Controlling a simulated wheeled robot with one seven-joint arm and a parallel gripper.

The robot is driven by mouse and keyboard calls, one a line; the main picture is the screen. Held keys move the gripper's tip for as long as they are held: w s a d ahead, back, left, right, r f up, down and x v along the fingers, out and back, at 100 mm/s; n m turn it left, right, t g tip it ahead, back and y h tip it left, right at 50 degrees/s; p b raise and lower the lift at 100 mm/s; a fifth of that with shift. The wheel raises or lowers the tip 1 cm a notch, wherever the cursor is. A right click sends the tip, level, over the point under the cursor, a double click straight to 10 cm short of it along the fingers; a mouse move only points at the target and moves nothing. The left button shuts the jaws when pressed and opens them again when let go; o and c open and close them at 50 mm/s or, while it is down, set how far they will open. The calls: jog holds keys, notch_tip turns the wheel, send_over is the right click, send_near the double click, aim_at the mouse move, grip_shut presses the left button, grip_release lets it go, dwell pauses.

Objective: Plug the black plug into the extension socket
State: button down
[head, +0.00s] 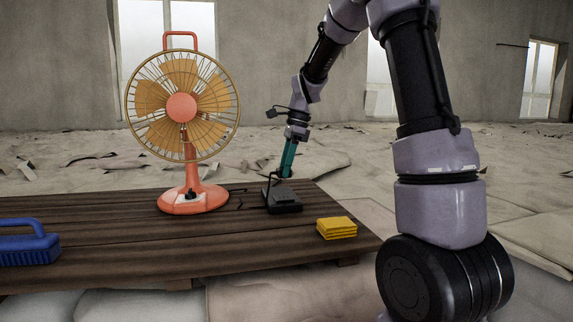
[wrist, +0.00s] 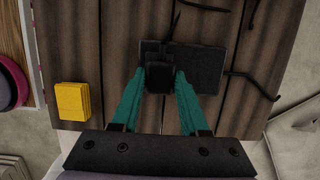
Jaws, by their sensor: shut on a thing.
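The black extension socket (head: 285,201) lies on the wooden table, right of the fan. In the wrist view the socket (wrist: 208,70) is a dark flat block. The black plug (wrist: 160,74) is between the teal fingertips of my gripper (wrist: 160,82), with a cord running up from it. In the head view my gripper (head: 286,165) points down over the socket. The plug overlaps the left part of the socket in the wrist view; I cannot tell whether it is seated in it or just above. The socket's holes are hidden.
An orange fan (head: 182,110) stands left of the socket. A blue brush-like object (head: 28,243) is at the far left. Black cord (wrist: 250,85) lies right of the socket. The table (head: 110,235) is clear at the front middle.

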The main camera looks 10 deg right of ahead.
aim_at(285, 197)
jog(key=shift+f, duration=2.45)
jog(key=shift+f, duration=0.55)
jog(key=shift+c, duration=1.7)
grip_release()
jog(key=v, duration=1)
jog(key=shift+r, duration=0.35)
